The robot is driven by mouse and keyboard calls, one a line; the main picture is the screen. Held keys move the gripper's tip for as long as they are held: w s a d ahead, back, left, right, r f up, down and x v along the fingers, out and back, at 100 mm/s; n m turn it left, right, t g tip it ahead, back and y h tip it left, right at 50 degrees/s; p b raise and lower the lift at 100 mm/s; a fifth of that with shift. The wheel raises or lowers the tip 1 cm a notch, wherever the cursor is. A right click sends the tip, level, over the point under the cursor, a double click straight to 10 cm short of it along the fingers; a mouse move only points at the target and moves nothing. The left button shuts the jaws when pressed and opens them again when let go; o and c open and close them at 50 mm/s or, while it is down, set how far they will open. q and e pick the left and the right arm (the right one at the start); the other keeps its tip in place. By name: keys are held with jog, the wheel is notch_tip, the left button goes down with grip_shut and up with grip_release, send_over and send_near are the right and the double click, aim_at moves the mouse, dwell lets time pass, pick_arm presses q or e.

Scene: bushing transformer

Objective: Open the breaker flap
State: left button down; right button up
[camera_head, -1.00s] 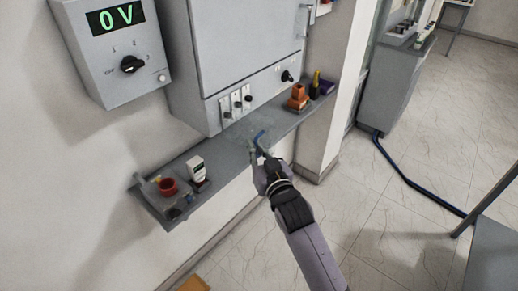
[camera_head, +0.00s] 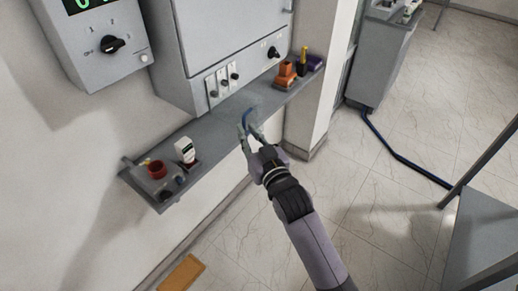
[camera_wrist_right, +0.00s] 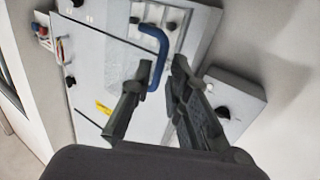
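The breaker flap (camera_head: 255,103) looks like a faint clear cover below a row of small breakers (camera_head: 222,84) on the grey cabinet, and its outline is hard to make out. Its blue handle (camera_head: 246,117) is bent like a bracket; it also shows in the right wrist view (camera_wrist_right: 155,38). My right gripper (camera_head: 250,132) is at the handle with its fingers apart. In the right wrist view, the gripper (camera_wrist_right: 163,68) has the lower leg of the handle between its fingertips. I cannot tell whether either finger touches it. My left gripper is not in view.
A grey shelf (camera_head: 205,135) runs under the cabinet. It carries a red cup (camera_head: 157,169), a white device (camera_head: 186,150) and an orange block (camera_head: 286,73). A control box with a black knob (camera_head: 112,44) hangs on the left. The floor on the right is mostly clear.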

jog(key=v, duration=0.8)
jog(key=shift+s, duration=0.2)
jog(key=shift+d+r, duration=0.1)
jog(key=shift+c, duration=0.2)
